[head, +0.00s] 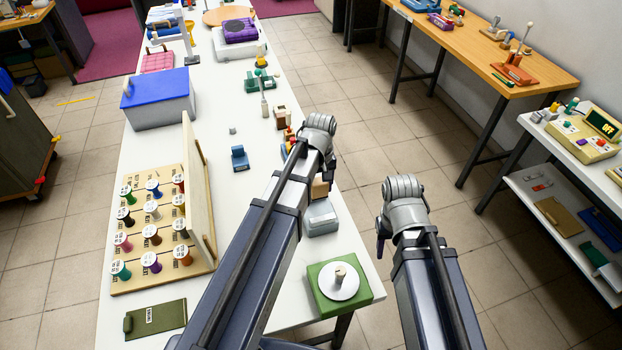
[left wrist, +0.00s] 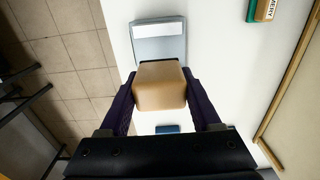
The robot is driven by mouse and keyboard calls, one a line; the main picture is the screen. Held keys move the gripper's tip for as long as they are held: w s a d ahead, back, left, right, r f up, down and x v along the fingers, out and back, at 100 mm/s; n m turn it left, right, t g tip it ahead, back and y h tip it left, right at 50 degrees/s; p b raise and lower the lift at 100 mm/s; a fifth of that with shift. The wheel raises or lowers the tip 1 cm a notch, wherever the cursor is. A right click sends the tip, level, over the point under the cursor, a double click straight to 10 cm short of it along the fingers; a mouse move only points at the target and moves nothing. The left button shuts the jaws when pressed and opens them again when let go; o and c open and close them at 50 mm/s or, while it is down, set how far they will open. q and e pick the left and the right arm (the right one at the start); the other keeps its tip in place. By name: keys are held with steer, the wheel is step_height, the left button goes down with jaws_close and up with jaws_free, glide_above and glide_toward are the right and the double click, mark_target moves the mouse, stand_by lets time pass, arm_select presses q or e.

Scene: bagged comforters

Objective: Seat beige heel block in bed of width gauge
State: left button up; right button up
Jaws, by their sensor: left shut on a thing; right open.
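The beige heel block (left wrist: 160,86) is between the two dark fingers of my left gripper (left wrist: 159,92), which is shut on it. In the head view the block (head: 320,188) shows partly beside my left arm, whose links hide the fingers. A grey, low device with a pale top (head: 321,218) lies just in front of the block on the table; it also shows beyond the block in the left wrist view (left wrist: 158,42). It may be the width gauge; I cannot tell whether the block touches it. My right gripper (head: 381,238) is open, apart from the table's right edge.
A green base with a white disc and peg (head: 338,280) stands at the table's near right corner. A spool rack (head: 150,230) with an upright board stands left. A blue device (head: 240,158) and a blue-lidded box (head: 160,100) stand farther back. White table is clear between rack and arm.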

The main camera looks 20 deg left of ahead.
arm_select(q)
steer(key=shift+f, duration=0.1)
arm_select(e)
steer(key=shift+f, duration=0.15)
arm_select(q)
steer(key=b, duration=0.5)
glide_above(318, 211)
steer(key=shift+w+f, duration=0.1)
steer(key=shift+f, duration=2.5)
arm_select(e)
steer(key=shift+f, duration=2.5)
arm_select(q)
steer(key=shift+f+b, duration=1.3)
steer(key=shift+b, duration=0.15)
arm_select(e)
steer(key=shift+f, duration=1.3)
arm_select(q)
steer(key=o, duration=1.5)
steer(key=shift+c, duration=0.2)
steer(key=shift+r, duration=0.1)
arm_select(e)
steer(key=shift+r, duration=0.1)
arm_select(q)
steer(key=shift+r+p, duration=3.5)
steer(key=shift+p, duration=0.1)
arm_select(e)
step_height(318, 211, up, 7)
